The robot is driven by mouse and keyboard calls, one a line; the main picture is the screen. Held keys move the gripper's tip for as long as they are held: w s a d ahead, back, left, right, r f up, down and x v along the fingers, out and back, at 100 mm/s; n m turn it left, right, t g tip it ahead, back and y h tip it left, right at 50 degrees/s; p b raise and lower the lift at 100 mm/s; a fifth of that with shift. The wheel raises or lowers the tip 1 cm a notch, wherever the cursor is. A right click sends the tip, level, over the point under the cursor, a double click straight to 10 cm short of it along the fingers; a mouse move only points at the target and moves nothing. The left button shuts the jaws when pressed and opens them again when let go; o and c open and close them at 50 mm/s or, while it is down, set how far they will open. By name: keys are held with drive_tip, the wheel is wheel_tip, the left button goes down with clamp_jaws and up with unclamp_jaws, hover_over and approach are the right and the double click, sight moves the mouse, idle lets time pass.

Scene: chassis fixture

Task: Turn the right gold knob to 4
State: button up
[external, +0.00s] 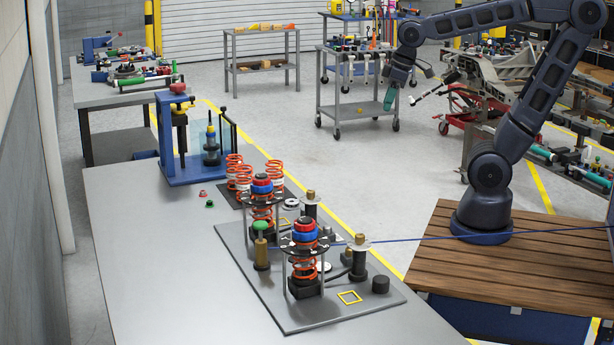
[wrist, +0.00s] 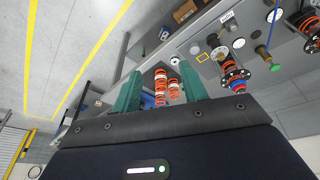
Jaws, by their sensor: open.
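Two gold knobs sit on black cylinders on the grey fixture plate (external: 240,262) in the external view. The right gold knob (external: 361,239) has a pale disc under it; the other gold knob (external: 310,194) stands farther back. No number or pointer setting is readable. My gripper (external: 389,100) hangs high in the air beyond the table, well away from both knobs. In the wrist view my gripper (wrist: 160,76) has its two teal fingers apart, with nothing gripped. Small pale discs show at the upper right there, too small to tell which knob is which.
Spring assemblies with red and blue tops (external: 304,231) stand on the plate, near a green-topped post (external: 261,245) and a yellow square (external: 350,297). A thin blue cable (external: 430,239) crosses toward the plate. A blue press (external: 180,140) stands behind. The table's left side (external: 150,270) is clear.

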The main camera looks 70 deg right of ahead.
drive_tip(key=w+a+f+n+g, duration=0.2)
drive_tip(key=w+a+f+n, duration=0.15)
drive_tip(key=w+a, duration=0.65)
drive_tip(key=n+g, duration=0.1)
drive_tip(key=n, duration=0.4)
approach(311, 191)
drive_tip(key=f, duration=0.8)
drive_tip(key=shift+w+a+f, duration=0.15)
drive_tip(key=shift+a+f, duration=0.05)
drive_tip(key=shift+f, duration=0.15)
clamp_jaws()
